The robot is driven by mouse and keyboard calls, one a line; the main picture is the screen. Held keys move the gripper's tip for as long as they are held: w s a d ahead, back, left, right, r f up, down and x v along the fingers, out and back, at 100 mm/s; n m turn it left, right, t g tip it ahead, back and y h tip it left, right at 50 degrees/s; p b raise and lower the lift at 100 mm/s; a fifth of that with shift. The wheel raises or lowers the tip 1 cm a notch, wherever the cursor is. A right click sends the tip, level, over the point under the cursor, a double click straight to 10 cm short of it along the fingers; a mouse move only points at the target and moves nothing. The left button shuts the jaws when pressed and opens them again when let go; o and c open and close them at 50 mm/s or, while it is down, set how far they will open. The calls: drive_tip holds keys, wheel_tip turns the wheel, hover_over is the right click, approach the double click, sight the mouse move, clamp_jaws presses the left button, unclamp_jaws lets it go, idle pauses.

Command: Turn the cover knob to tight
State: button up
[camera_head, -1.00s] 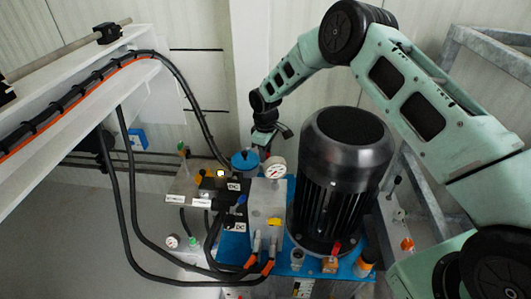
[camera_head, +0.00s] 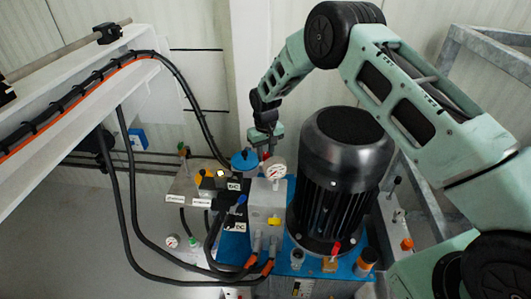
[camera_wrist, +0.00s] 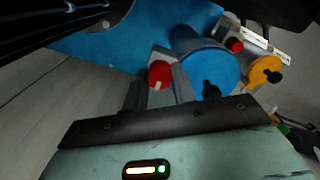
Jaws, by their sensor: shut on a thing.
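A red round knob (camera_wrist: 159,74) sits between the two fingertips of my gripper (camera_wrist: 161,92) in the wrist view. The fingers are shut on its sides. A blue round cap (camera_wrist: 212,70) is just right of the knob, with a small black part in front of it. In the head view my gripper (camera_head: 265,147) reaches down behind the pressure gauge, right of the blue cap (camera_head: 244,160). A small red spot of the knob (camera_head: 266,156) shows under it. Any mark for tight on the knob is not readable.
A white-faced gauge (camera_head: 273,169) stands close in front of my gripper. The large black motor (camera_head: 340,175) is to its right. Black hoses (camera_head: 118,190) hang at left. In the wrist view, an orange knob (camera_wrist: 266,71) and a smaller red knob (camera_wrist: 234,45) lie right of the cap.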

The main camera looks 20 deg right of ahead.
sight(265, 154)
idle(0.4)
drive_tip(key=o, duration=1)
wheel_tip(265, 154, up, 18)
drive_tip(key=shift+f+p, duration=0.25)
drive_tip(key=shift+p, duration=0.1)
